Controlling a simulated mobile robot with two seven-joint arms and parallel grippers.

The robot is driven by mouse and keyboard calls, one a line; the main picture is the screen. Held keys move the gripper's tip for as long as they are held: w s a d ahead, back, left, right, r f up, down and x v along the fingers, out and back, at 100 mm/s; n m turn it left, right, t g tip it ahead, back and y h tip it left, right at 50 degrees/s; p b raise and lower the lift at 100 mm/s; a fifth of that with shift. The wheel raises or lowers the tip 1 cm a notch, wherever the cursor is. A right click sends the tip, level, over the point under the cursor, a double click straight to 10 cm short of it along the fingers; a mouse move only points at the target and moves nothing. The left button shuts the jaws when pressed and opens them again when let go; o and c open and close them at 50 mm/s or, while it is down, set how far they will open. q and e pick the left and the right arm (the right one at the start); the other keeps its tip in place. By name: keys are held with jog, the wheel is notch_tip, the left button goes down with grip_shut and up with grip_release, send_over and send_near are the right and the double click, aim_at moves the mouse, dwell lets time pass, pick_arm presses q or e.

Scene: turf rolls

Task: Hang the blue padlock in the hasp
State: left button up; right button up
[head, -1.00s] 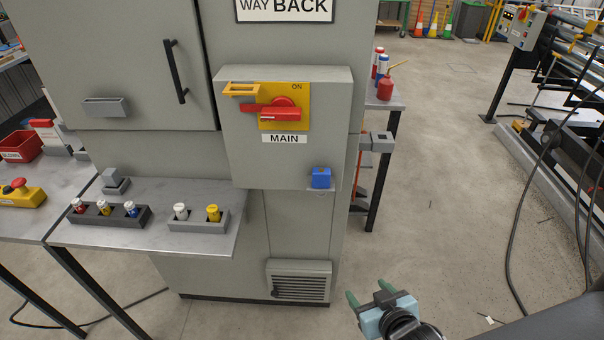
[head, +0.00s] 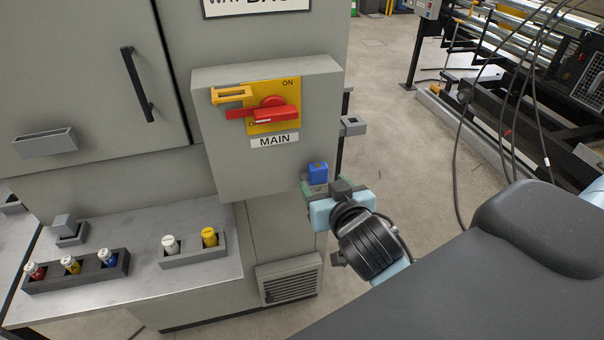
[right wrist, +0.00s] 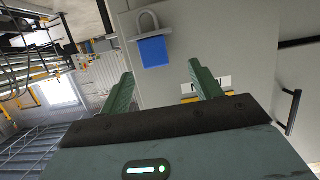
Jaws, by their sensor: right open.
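The blue padlock (head: 318,172) is at the lower right corner of the grey switch box (head: 215,150). In the right wrist view the padlock body (right wrist: 154,52) and its grey shackle (right wrist: 149,20) show at a light grey bracket (right wrist: 136,38). My right gripper (head: 323,186) is open just in front of and below the padlock. In the wrist view its green fingers (right wrist: 162,74) are spread, with the padlock ahead of them and nothing between them. A yellow slotted bracket (head: 231,94), which looks like the hasp, is left of the red switch handle (head: 275,112). My left gripper is out of view.
A metal shelf (head: 205,268) at the lower left holds two racks (head: 75,272) with small coloured padlock-like pieces. A grey bracket (head: 353,125) sticks out right of the box. A black cabinet handle (head: 138,85) is at the upper left. The floor to the right is partly clear.

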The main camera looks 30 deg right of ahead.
aim_at(320, 171)
jog(key=shift+d+r, duration=0.1)
jog(key=shift+r, duration=0.1)
jog(key=shift+d, duration=0.1)
jog(key=shift+w+d+f, duration=0.1)
jog(key=shift+w, duration=0.15)
jog(key=shift+d+p+x, duration=0.1)
jog(key=shift+p+x, duration=0.1)
jog(key=shift+x, duration=1.6)
jog(key=shift+d+p+x, duration=0.15)
jog(key=shift+p+x, duration=0.05)
jog(key=shift+x, duration=1.6)
jog(key=c, duration=1.1)
